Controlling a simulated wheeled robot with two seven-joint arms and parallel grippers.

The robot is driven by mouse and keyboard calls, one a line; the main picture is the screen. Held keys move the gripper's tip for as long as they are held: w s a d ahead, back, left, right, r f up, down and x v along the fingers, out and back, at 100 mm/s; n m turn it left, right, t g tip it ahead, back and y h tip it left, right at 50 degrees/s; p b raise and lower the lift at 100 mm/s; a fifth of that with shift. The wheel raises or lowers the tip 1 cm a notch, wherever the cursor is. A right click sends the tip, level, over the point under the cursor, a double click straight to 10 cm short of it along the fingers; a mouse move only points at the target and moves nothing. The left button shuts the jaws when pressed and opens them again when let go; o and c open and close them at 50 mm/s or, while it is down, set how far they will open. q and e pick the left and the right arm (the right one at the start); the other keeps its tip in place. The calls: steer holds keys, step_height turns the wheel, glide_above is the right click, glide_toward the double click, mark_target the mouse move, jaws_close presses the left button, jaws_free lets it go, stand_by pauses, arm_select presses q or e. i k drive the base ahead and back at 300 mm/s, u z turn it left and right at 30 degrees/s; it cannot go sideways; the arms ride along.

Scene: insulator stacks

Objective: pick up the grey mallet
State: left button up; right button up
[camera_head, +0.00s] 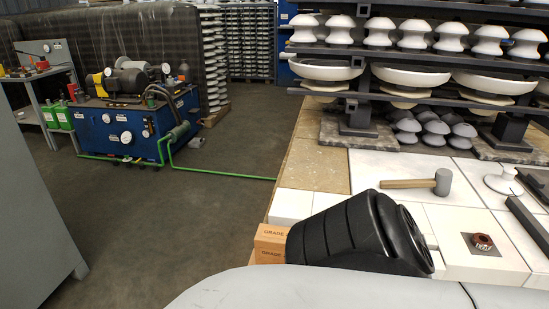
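The grey mallet (443,182) lies on the light tiled worktop (375,166) at the right. Its head is at the right and its handle points left. Nothing touches the mallet from above, and it shows whole. Neither of my grippers is in view.
A white disc-shaped piece (503,181) and a small brown ring on a dark plate (482,242) lie near the mallet. Insulator racks (357,112) stand behind. A blue hydraulic unit (105,128) stands left.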

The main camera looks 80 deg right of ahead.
mark_target(441, 184)
steer(key=u, duration=0.1)
steer(key=k, duration=1.8)
steer(key=z, duration=1)
